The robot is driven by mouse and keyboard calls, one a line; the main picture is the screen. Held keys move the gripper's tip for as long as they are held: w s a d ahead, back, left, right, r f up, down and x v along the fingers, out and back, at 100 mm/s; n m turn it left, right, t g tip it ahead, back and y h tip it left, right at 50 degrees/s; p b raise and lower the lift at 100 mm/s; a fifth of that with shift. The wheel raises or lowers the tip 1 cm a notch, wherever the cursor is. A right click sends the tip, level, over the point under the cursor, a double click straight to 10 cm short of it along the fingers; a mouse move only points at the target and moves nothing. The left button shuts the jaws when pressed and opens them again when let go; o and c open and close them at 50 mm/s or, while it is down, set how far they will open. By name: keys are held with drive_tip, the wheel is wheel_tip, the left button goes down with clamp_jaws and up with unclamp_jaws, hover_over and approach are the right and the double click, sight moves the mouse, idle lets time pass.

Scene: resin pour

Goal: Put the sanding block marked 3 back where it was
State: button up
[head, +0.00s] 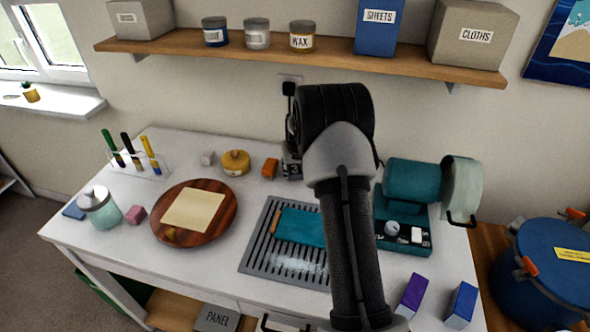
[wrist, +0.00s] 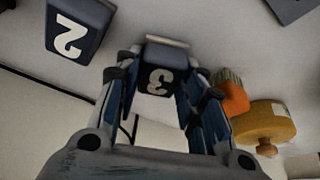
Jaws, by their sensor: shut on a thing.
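The sanding block marked 3 (wrist: 158,80) is dark grey-blue with a white numeral and a pale strip along one edge. My gripper (wrist: 160,72) is shut on it, one finger on each side, in the wrist view. A similar block marked 2 (wrist: 75,30) stands apart from it, at the upper left of that view. In the head view my arm hides most of the gripper and this back part of the bench (head: 190,280). I cannot tell whether the held block touches the bench top.
A slotted grate (head: 258,262) with a teal item and a teal machine (head: 410,180) flank my arm.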

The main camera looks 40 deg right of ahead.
drive_tip(key=o, duration=0.9)
drive_tip(key=shift+f, duration=0.1)
drive_tip(key=shift+o, duration=0.2)
drive_tip(key=shift+r, duration=0.45)
drive_tip(key=p+v, duration=0.3)
drive_tip(key=v, duration=0.8)
drive_tip(key=s+a+r+n, duration=0.1)
drive_tip(key=s+a+r, duration=0.5)
drive_tip(key=a+r, duration=0.2)
drive_tip(key=s+a+r+n, duration=0.1)
drive_tip(key=s+a+r, duration=0.55)
drive_tip(key=a, duration=0.25)
drive_tip(key=s+a+n, duration=0.1)
drive_tip(key=s+a, duration=0.2)
drive_tip(key=s, duration=0.4)
drive_tip(key=s+a+r+n+y, duration=0.1)
drive_tip(key=s+a, duration=0.3)
drive_tip(key=s, duration=0.3)
drive_tip(key=s+a+n+y, duration=0.1)
drive_tip(key=s+a, duration=0.2)
drive_tip(key=s, duration=0.4)
drive_tip(key=shift+a+r, duration=0.2)
drive_tip(key=shift+a, duration=0.2)
